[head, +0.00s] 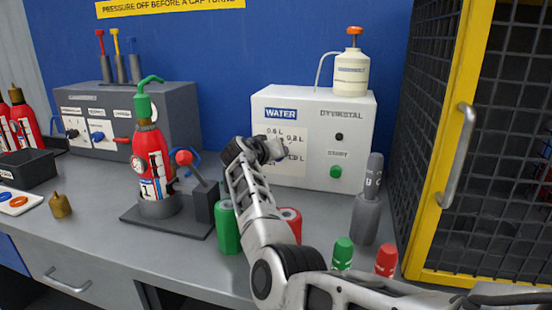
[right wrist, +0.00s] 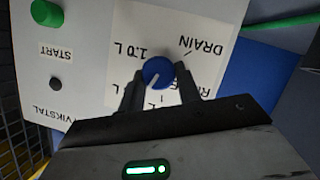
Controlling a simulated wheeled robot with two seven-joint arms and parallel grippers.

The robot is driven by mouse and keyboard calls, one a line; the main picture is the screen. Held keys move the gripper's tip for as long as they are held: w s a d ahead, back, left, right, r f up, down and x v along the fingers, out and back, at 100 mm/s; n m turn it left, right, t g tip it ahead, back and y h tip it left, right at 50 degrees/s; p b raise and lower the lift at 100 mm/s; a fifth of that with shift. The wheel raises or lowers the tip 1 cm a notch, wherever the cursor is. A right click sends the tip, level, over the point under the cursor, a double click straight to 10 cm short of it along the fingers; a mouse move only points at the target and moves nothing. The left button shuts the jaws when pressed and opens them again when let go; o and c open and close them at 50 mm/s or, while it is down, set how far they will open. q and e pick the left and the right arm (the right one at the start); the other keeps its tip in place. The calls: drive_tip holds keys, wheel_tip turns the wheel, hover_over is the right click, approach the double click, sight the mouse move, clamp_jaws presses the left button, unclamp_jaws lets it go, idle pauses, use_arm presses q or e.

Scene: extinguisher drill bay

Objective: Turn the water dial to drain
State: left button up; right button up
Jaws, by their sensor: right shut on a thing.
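The white water dispenser box (head: 315,180) stands on the bench with its WATER panel facing me. The blue water dial (right wrist: 158,72) shows in the right wrist view, where the panel appears upside down. My right gripper (right wrist: 159,84) is shut on the dial, one finger at each side. The dial's white mark points to the lower left in that view, away from the DRAIN label (right wrist: 201,46) at upper right. The 1.0 L label (right wrist: 131,49) is at upper left; lower labels are partly hidden. In the head view my right gripper (head: 276,149) covers the dial. My left gripper is not in view.
The green START button (head: 336,172) is right of the dial. A red extinguisher (head: 150,160) stands in a holder at left. Green (head: 228,230) and red (head: 291,222) cylinders stand near my right arm. A yellow-framed mesh cabinet (head: 440,150) borders the right.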

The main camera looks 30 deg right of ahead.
drive_tip(key=shift+n+g+h+b, duration=0.3)
drive_tip(key=shift+n+h+b, duration=0.1)
drive_tip(key=shift+n, duration=0.3)
drive_tip(key=o, duration=1)
drive_tip(key=shift+w, duration=0.1)
drive_tip(key=shift+c, duration=0.2)
drive_tip(key=s+a+r+b, duration=0.1)
drive_tip(key=s+a+r, duration=0.6)
drive_tip(key=s+r, duration=0.5)
drive_tip(key=shift+a+r, duration=0.3)
drive_tip(key=shift+r, duration=0.15)
